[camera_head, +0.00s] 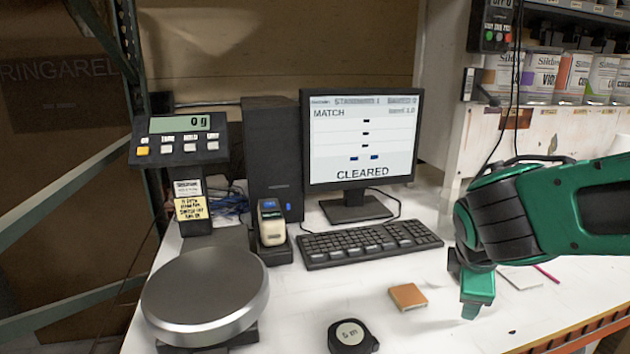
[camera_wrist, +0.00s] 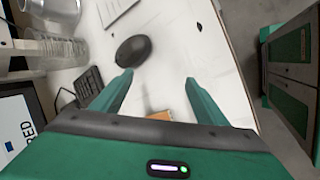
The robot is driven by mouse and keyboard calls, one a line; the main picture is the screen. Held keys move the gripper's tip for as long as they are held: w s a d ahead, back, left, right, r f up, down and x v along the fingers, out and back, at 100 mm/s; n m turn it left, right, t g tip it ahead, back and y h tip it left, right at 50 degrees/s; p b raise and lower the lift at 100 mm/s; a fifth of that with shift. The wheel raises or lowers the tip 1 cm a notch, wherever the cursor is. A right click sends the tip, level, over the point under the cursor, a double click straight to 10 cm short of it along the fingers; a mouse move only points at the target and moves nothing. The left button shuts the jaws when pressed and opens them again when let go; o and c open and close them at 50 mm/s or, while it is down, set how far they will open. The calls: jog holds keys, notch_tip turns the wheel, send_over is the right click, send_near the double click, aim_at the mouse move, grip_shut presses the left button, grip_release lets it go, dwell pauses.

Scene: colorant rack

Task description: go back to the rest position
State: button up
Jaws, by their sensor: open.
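My gripper (camera_head: 475,308) hangs above the white bench at the right in the head view, with my green arm reaching in from the right edge. In the wrist view its two green fingers (camera_wrist: 158,82) stand apart with nothing gripped between them. A flat orange-brown block (camera_head: 408,296) lies on the bench to the left of my gripper, apart from it. Part of an orange-brown thing (camera_wrist: 158,116) shows low between the fingers in the wrist view, mostly hidden by the gripper body.
A scale (camera_head: 205,290) reads 0 g at left. The monitor (camera_head: 360,140) shows MATCH and CLEARED, behind a keyboard (camera_head: 370,243). A round tape measure (camera_head: 352,337) lies at the front. Paint cans (camera_head: 540,75) stand on the right shelf. A dark rounded object (camera_wrist: 133,50) lies beyond the fingers.

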jog(key=s+d+m+g+y, duration=0.1)
jog(key=s+d+m, duration=0.2)
jog(key=s+m, duration=0.3)
jog(key=s+d+f+m+g+y, duration=0.1)
jog(key=s+d+m+g, duration=0.1)
jog(key=s+d+m, duration=0.2)
jog(key=s+d+f+m+g+y, duration=0.1)
jog(key=s+d+m+g+y, duration=0.1)
jog(key=s+m, duration=0.8)
jog(key=shift+s+d+f, duration=0.2)
jog(key=shift+s+d, duration=0.3)
jog(key=shift+d, duration=0.35)
